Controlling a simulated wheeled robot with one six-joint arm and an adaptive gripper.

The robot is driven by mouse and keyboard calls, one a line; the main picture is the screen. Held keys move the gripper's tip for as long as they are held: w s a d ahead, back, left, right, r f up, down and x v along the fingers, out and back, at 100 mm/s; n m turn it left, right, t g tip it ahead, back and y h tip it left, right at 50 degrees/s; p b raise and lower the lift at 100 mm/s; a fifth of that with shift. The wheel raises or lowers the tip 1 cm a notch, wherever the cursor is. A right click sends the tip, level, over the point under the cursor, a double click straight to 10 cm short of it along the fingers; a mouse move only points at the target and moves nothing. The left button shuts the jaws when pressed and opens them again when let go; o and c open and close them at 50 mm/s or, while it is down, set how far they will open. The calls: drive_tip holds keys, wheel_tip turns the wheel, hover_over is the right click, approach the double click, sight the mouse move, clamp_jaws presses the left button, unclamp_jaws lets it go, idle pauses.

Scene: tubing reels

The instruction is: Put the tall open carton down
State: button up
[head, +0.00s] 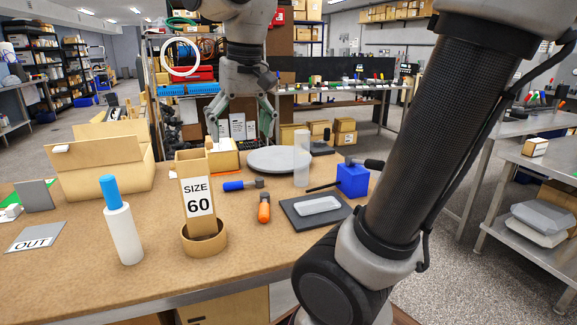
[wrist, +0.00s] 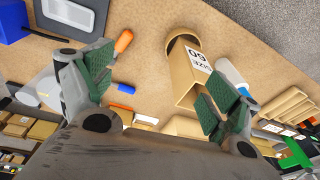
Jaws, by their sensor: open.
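The tall open carton (head: 186,205) is tan, with a white label reading SIZE 60. It stands roughly upright with its lower end inside a round tan ring-like holder (head: 190,248) on the bench. In the wrist view the carton (wrist: 187,88) has its open end towards the camera, and the holder (wrist: 172,46) shows around its foot. My gripper (head: 240,128) is open and empty, above and behind the carton in the head view. In the wrist view its fingers (wrist: 155,92) are wide apart, and the right finger overlaps the carton's edge; contact cannot be told.
A white bottle with a blue top (head: 124,232) stands left of the carton. A blue-handled tool (head: 240,185) and an orange-handled tool (head: 264,208) lie right of it. A grey turntable (head: 278,160), clear cylinder (head: 302,158) and blue block (head: 352,180) are further right. The front bench is clear.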

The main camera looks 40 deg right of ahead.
drive_tip(key=s+d+f+n+t, duration=0.2)
drive_tip(key=s+d+f, duration=0.4)
drive_tip(key=s, duration=0.4)
drive_tip(key=shift+s+f, duration=0.4)
drive_tip(key=shift+f, duration=0.2)
drive_tip(key=shift+d+r, duration=0.1)
